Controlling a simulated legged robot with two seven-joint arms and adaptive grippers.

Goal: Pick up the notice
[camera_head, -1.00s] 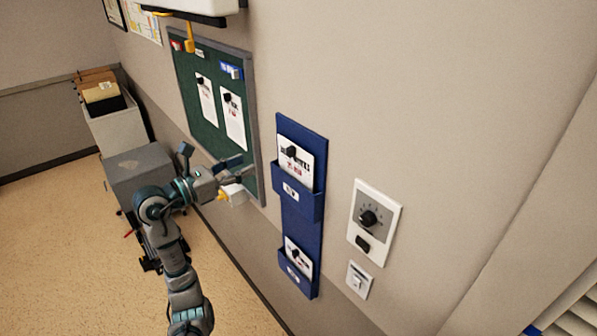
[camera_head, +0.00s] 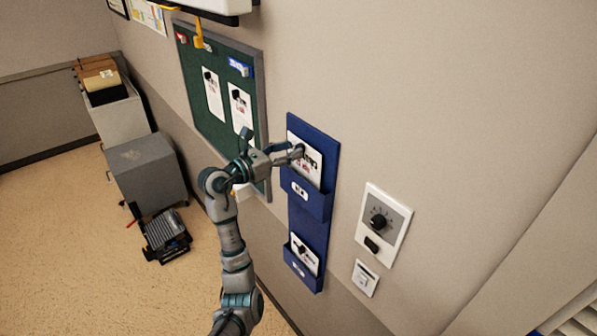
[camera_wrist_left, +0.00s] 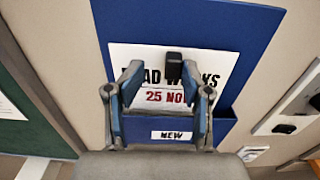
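A white notice (camera_wrist_left: 215,62) with black lettering and a red "25 NO…" line sits in the upper pocket (camera_wrist_left: 222,128) of a blue wall holder, labelled "NEW". A black knob or clip (camera_wrist_left: 174,66) is on the notice's face. My left gripper (camera_wrist_left: 162,72) is in front of the notice, its two fingers apart with the knob between them in the picture. I cannot tell whether they touch it. In the head view, the left gripper (camera_head: 296,151) partly covers the notice (camera_head: 308,165). My right gripper is not in view.
Another notice (camera_head: 304,256) is in the holder's lower pocket. A green board (camera_head: 222,122) with two pinned sheets hangs to the left. A dial panel (camera_head: 384,224) and a switch (camera_head: 365,279) are on the wall at right. A grey cabinet (camera_head: 146,170) stands at left.

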